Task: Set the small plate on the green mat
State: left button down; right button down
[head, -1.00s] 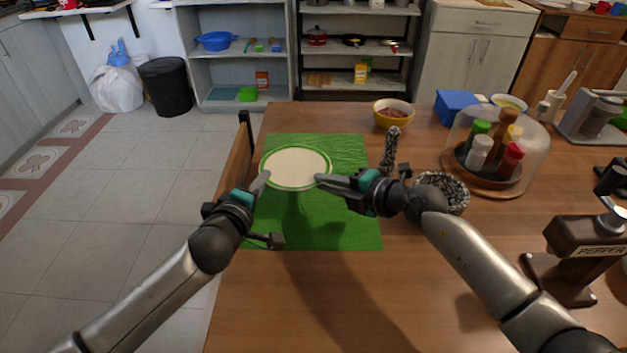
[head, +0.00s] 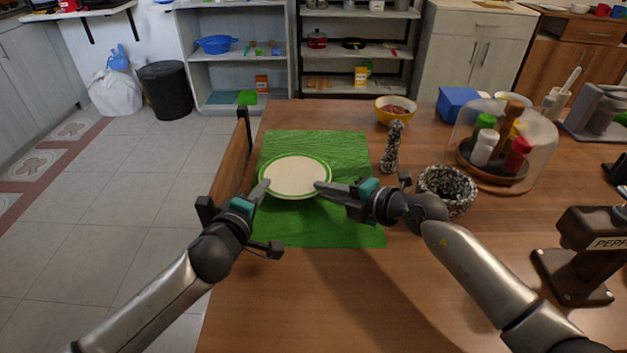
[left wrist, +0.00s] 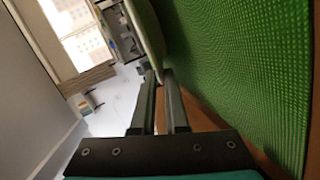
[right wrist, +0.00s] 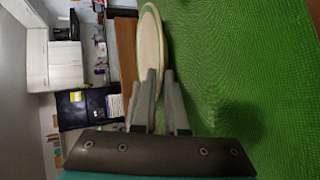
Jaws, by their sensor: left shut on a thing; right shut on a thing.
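The small plate (head: 296,175) is cream with a green rim and is held level over the green mat (head: 330,225). My left gripper (head: 264,187) is shut on its left edge, and my right gripper (head: 321,187) is shut on its right edge. In the left wrist view the plate (left wrist: 146,32) shows edge-on at the fingertips, beside the mat (left wrist: 245,70). In the right wrist view the plate (right wrist: 150,50) is between the fingertips, with the mat (right wrist: 235,70) close by. I cannot tell whether the plate's underside touches the mat.
A domed spice rack (head: 500,150) and a pepper dispenser (head: 580,255) stand further right. The front of the table (head: 300,300) is clear.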

pick_arm(q)
jog(key=shift+f+b, duration=0.35)
jog(key=shift+f, duration=0.15)
pick_arm(e)
jog(key=shift+f, duration=0.5)
pick_arm(q)
jog(key=c, duration=1.1)
grip_release()
jog(key=shift+r, duration=0.15)
pick_arm(e)
jog(key=c, duration=1.1)
grip_release()
jog(key=shift+r, duration=0.15)
pick_arm(q)
jog(key=shift+o, duration=0.7)
pick_arm(e)
jog(key=shift+o, duration=0.8)
pick_arm(q)
jog(key=shift+s, duration=0.1)
jog(key=shift+s+a, duration=0.15)
jog(key=shift+s, duration=0.4)
jog(key=shift+r+v, duration=0.1)
jog(key=shift+v, duration=1.55)
jog(key=shift+r+v, duration=0.15)
jog(key=shift+v, duration=1.55)
pick_arm(e)
jog(key=shift+s+f, duration=0.1)
jog(key=shift+f, duration=0.15)
jog(key=v, duration=1.2)
jog(key=shift+r, duration=0.3)
